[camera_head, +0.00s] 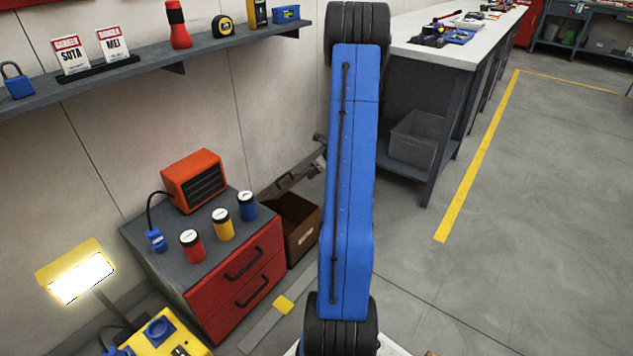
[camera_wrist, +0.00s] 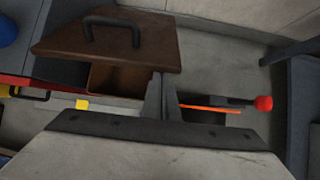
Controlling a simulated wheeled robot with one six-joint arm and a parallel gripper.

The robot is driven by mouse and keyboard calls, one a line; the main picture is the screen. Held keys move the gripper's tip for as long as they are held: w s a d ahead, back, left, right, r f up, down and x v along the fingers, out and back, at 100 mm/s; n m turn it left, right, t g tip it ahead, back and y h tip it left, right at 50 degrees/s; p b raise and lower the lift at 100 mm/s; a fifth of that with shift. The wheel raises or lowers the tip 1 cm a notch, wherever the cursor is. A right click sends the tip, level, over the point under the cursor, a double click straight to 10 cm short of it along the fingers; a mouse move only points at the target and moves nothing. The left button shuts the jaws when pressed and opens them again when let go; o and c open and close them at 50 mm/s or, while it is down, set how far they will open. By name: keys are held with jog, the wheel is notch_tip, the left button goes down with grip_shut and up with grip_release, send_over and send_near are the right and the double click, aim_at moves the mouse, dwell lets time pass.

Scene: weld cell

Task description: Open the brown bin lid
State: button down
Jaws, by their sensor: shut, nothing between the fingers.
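The brown bin (camera_head: 303,225) stands on the floor beside the red drawer cabinet in the head view, its dark inside partly visible from above. Its lid (camera_head: 285,183) appears raised and tilted at the wall side. In the wrist view, the brown lid (camera_wrist: 155,50) with a black handle (camera_wrist: 112,22) fills the upper left, and part of the bin (camera_wrist: 115,79) shows below its edge. My gripper (camera_wrist: 162,80) is shut and empty, its tips by the lid's lower edge; I cannot tell whether they touch.
The red drawer cabinet (camera_head: 228,285) stands left of the bin, with a heater (camera_head: 193,180) and jars on top. A workbench (camera_head: 460,45) with a grey crate (camera_head: 416,140) below stands at right. A red-knobbed rod (camera_wrist: 263,103) lies right of my fingers. The right floor is clear.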

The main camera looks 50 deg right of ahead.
jog(key=w+r, duration=0.4)
jog(key=r, duration=0.1)
jog(key=shift+w+a, duration=0.15)
jog(key=shift+w, duration=0.05)
jog(key=shift+w+a+r+g, duration=0.1)
jog(key=shift+w+r+g, duration=0.1)
jog(key=shift+w+r, duration=0.35)
jog(key=shift+w+a+r+g, duration=0.1)
jog(key=shift+w+r+g, duration=0.2)
jog(key=shift+w, duration=0.35)
jog(key=w+r+g, duration=0.1)
jog(key=w+r, duration=0.2)
jog(key=w, duration=0.5)
jog(key=w+a+r+g, duration=0.1)
jog(key=w+r+g, duration=0.1)
jog(key=w, duration=0.6)
jog(key=shift+w+r+g, duration=0.25)
jog(key=shift+r+g, duration=0.05)
jog(key=shift+r, duration=0.2)
